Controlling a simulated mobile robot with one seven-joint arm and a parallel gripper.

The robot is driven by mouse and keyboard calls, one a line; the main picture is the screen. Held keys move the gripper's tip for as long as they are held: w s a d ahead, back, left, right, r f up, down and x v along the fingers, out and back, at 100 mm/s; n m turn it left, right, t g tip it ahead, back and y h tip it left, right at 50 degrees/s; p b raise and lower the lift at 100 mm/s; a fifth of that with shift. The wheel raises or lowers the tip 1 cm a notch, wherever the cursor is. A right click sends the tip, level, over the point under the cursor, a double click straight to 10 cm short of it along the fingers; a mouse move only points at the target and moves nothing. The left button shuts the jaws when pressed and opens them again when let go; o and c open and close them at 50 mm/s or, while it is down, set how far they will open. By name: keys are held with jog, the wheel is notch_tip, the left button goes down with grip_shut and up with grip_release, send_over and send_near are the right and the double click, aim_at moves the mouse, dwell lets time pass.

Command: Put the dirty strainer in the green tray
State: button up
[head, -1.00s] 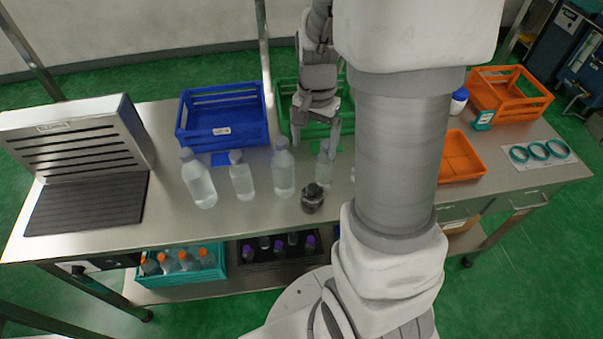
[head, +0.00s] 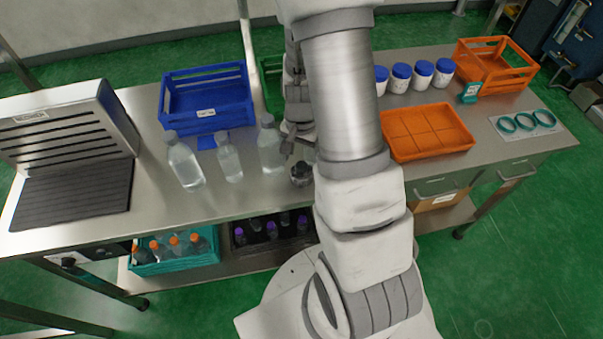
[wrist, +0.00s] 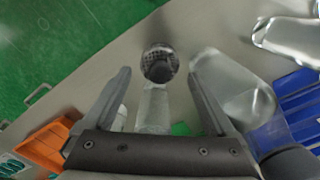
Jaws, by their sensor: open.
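The dark strainer (head: 301,174), round with a meshed face, sits on the steel table near its front edge. In the wrist view the strainer (wrist: 159,63) shows just beyond and between my fingertips. My gripper (head: 299,148) is open and empty of the strainer, behind and above it; the wrist view shows both fingers of my gripper (wrist: 159,76) spread apart. A clear bottle (wrist: 153,108) shows between the fingers, close to the strainer; I cannot tell whether they touch. The green tray (head: 268,82) is at the back of the table, mostly hidden by my arm.
Clear bottles (head: 184,162) stand in a row left of the strainer, the closest of them right beside my gripper. A blue crate (head: 207,122) is behind them. An orange tray (head: 428,131), lidded jars (head: 400,78) and an orange crate (head: 497,64) are on the right.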

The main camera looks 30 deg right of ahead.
aim_at(301, 166)
jog(key=shift+f, duration=1.8)
jog(key=c, duration=1.4)
jog(key=shift+r, duration=0.15)
